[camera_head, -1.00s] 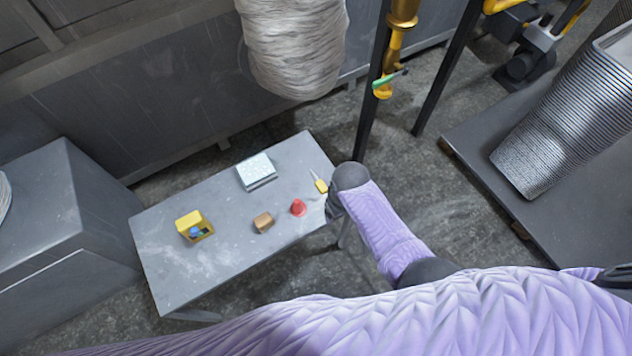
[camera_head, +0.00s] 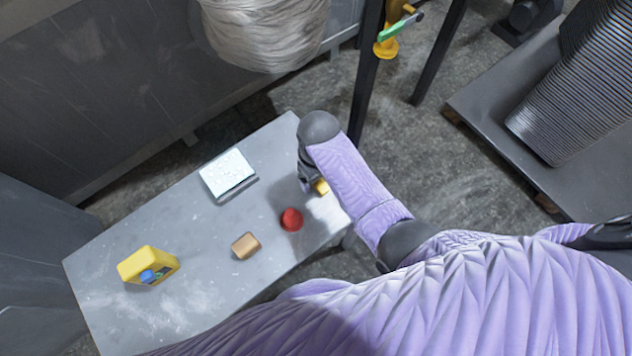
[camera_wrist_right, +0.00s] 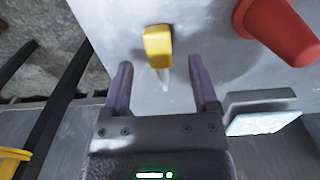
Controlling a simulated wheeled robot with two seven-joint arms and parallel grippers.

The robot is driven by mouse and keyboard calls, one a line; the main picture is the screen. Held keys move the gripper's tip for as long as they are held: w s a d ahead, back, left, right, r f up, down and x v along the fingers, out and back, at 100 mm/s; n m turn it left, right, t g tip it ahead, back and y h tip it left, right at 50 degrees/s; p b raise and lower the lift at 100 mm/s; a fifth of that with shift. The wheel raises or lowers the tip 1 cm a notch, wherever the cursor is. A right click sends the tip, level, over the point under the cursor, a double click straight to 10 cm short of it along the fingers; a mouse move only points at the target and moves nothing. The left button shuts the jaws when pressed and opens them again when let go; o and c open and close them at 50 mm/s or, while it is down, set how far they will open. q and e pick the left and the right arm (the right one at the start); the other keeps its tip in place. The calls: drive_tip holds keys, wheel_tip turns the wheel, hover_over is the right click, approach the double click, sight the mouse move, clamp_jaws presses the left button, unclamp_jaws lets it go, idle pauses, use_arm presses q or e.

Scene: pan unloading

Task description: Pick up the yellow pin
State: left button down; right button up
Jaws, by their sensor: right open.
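The yellow pin (camera_wrist_right: 158,48) has a yellow block-like head and a thin pale tip. In the right wrist view it lies between and just ahead of the fingers of my right gripper (camera_wrist_right: 161,88), its tip pointing back toward the palm. The gripper is open and holds nothing. In the head view the pin (camera_head: 321,187) shows on the grey table (camera_head: 200,270) near its right end, partly hidden by my right gripper (camera_head: 309,184) and forearm. My left gripper is not in view.
A red cone-like piece (camera_head: 291,219) stands close to the pin. A tan block (camera_head: 246,246), a white-topped box (camera_head: 228,175) and a yellow container (camera_head: 148,266) with a blue item are farther left. A dark post (camera_head: 366,75) stands beyond the table's right end.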

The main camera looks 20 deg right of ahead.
wheel_tip(320, 180, down, 2)
drive_tip(key=shift+s+f, duration=0.1)
drive_tip(key=shift+r, duration=0.35)
clamp_jaws()
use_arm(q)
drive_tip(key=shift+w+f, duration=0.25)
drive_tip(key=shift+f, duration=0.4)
